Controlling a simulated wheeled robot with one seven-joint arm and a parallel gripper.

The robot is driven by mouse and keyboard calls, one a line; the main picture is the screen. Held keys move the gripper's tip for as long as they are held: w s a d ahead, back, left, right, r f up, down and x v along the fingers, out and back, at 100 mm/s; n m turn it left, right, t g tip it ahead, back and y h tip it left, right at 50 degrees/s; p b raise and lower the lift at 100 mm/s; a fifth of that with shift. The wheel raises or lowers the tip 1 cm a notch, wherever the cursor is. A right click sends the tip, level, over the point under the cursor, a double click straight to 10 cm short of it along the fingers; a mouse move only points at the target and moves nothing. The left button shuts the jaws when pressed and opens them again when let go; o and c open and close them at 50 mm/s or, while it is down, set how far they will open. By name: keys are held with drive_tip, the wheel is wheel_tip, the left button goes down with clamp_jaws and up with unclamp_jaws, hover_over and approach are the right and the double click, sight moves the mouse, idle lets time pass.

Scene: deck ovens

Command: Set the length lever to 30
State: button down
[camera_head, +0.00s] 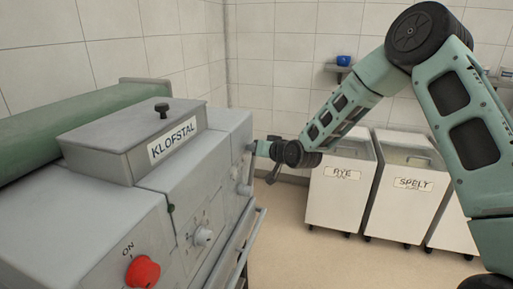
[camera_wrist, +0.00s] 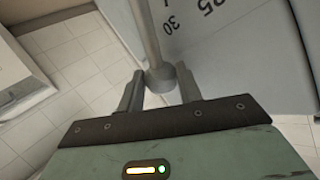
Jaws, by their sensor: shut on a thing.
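The length lever (camera_wrist: 148,35) is a grey rod with a round end knob (camera_wrist: 160,78), seen in the wrist view. My gripper (camera_wrist: 158,80) is shut on the knob, with one finger on each side of it. The rod runs up from the knob across the grey machine panel. The printed 30 (camera_wrist: 169,25) is just right of the rod, and another number, partly cut off, is further right. In the head view my gripper (camera_head: 264,149) is at the right side of the machine (camera_head: 190,170); the lever is hard to make out there.
The machine has a lid box labelled KLOFSTAL (camera_head: 160,140), a red ON knob (camera_head: 143,271), a dial (camera_head: 203,236) and a rail (camera_head: 240,245) along its side. White RYE (camera_head: 340,200) and SPELT (camera_head: 408,205) bins stand by the back wall. Open tiled floor lies between.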

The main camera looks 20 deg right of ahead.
drive_tip(key=shift+w+d, duration=0.1)
drive_tip(key=shift+d, duration=0.05)
drive_tip(key=c, duration=1.2)
unclamp_jaws()
drive_tip(key=shift+c, duration=0.2)
drive_tip(key=b+v, duration=0.1)
drive_tip(key=v, duration=1.6)
drive_tip(key=shift+r, duration=0.15)
